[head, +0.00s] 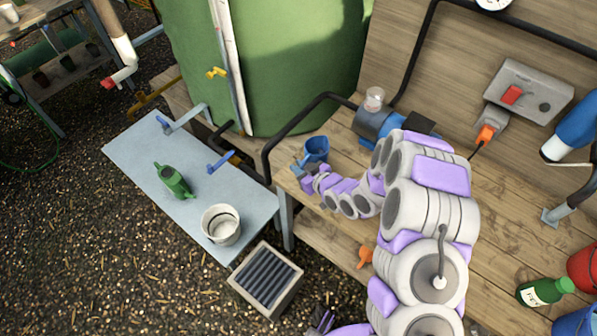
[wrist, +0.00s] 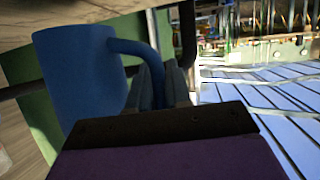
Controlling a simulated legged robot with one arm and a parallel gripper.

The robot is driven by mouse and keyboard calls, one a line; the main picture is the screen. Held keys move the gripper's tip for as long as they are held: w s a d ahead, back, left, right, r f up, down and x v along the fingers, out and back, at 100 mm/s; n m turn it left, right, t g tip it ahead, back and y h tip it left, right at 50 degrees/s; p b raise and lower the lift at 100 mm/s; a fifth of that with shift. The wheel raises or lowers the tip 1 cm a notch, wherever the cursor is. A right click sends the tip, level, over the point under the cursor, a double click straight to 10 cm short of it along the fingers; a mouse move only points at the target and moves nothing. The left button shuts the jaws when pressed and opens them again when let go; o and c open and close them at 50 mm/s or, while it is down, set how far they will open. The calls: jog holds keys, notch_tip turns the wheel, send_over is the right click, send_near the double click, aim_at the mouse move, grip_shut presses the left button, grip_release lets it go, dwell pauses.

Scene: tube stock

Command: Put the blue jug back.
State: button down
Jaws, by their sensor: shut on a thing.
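The blue jug (head: 316,149) is at the left end of the wooden bench (head: 500,215) in the head view, near the green tank. I cannot tell whether it rests on the bench or hangs just above it. My gripper (head: 304,174) is at its near side. In the wrist view the jug (wrist: 78,75) fills the left, and its handle reaches right between the fingers of my gripper (wrist: 161,84), which are shut on it. The part of the handle between the fingers is mostly hidden.
A large green tank (head: 285,60) stands behind. A blue pump (head: 382,127) is right of the jug. A slatted box (head: 266,280) stands on the gravel.

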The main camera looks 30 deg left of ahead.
jog(key=shift+w+a, duration=0.25)
jog(key=shift+w, duration=0.05)
notch_tip(320, 180, down, 4)
jog(key=shift+a+r+b, duration=0.1)
jog(key=shift+r+b, duration=0.1)
jog(key=shift+b, duration=0.25)
jog(key=c, duration=1.1)
grip_release()
jog(key=shift+r, duration=0.1)
jog(key=p+v, duration=0.1)
jog(key=v, duration=1.1)
jog(key=shift+p, duration=0.3)
